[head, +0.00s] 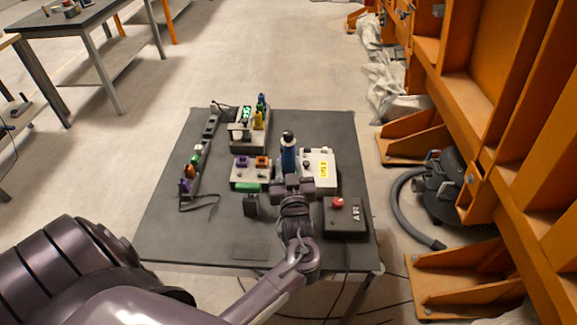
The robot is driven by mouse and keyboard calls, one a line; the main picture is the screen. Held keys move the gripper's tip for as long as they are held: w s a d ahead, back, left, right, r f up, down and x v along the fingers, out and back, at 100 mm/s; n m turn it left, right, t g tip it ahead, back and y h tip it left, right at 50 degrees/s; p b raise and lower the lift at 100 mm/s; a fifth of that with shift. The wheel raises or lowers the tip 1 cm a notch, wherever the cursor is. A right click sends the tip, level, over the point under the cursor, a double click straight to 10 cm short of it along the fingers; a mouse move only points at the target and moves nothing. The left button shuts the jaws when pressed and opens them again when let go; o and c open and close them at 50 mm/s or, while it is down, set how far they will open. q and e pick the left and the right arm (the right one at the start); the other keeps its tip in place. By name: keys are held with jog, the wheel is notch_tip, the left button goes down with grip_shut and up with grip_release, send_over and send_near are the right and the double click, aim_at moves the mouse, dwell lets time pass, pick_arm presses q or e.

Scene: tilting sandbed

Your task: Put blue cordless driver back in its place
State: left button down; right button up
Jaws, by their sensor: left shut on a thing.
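The blue cordless driver (288,157), with a dark rounded top, stands roughly upright near the middle of the dark table (185,235). My left gripper (292,184) is shut on its lower part, which the fingers hide. The driver is just left of a white box with a yellow label (318,158). Whether its bottom touches the table cannot be told. A grey holder (240,135) with green, blue and yellow items stands at the back. My right gripper is not in view.
A panel with purple and orange parts (248,175) and a green-and-black object (250,200) are left of the gripper. A black box with a red button (344,218) is at the right. A power strip with plugs (195,160) runs along the left. The front left is clear.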

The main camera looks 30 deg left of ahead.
pick_arm(q)
jog(key=shift+r, duration=0.1)
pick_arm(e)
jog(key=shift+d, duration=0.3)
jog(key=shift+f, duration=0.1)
pick_arm(q)
jog(key=shift+f+b, duration=1.05)
jog(key=shift+f, duration=0.4)
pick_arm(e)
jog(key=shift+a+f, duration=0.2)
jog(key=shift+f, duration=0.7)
pick_arm(q)
jog(key=shift+f+b, duration=0.5)
jog(key=shift+f, duration=0.1)
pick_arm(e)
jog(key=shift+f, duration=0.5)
pick_arm(q)
jog(key=shift+f, duration=0.3)
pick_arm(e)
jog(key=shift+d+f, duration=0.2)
pick_arm(q)
jog(key=shift+f+b, duration=1.25)
jog(key=shift+f, duration=0.3)
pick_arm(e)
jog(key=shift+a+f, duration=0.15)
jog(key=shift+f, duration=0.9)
pick_arm(q)
jog(key=shift+c, duration=2.2)
grip_release()
jog(key=shift+f, duration=0.1)
